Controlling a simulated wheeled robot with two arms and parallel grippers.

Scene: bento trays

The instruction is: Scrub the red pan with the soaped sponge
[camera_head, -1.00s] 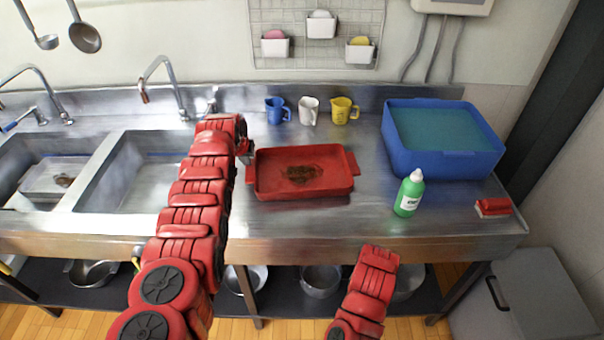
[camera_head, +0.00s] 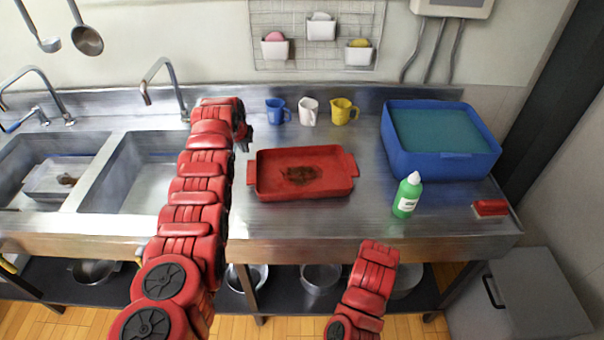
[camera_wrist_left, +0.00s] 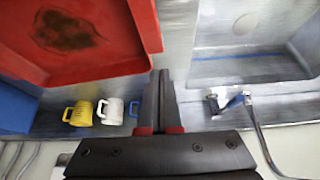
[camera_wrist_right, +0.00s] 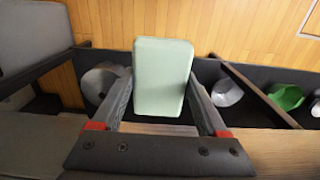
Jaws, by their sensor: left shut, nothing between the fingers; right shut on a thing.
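The red pan (camera_head: 305,174) lies on the steel counter, with a brown burnt stain (camera_head: 299,175) on its floor. It also shows in the left wrist view (camera_wrist_left: 120,65). My left gripper (camera_head: 244,143) is shut and empty, just beyond the pan's left end; its closed fingers (camera_wrist_left: 158,100) show beside the pan's wall. My right gripper (camera_wrist_right: 160,105) is shut on a pale green sponge (camera_wrist_right: 163,75), held over the floor and lower shelf in front of the counter. I cannot tell whether soap is on the sponge.
A green soap bottle (camera_head: 407,195) stands right of the pan, before a blue tub (camera_head: 440,166). A red brush (camera_head: 490,208) lies at the counter's right end. Blue (camera_head: 277,111), white (camera_head: 309,112) and yellow (camera_head: 342,111) mugs stand behind the pan. Sinks (camera_head: 140,175) are at left.

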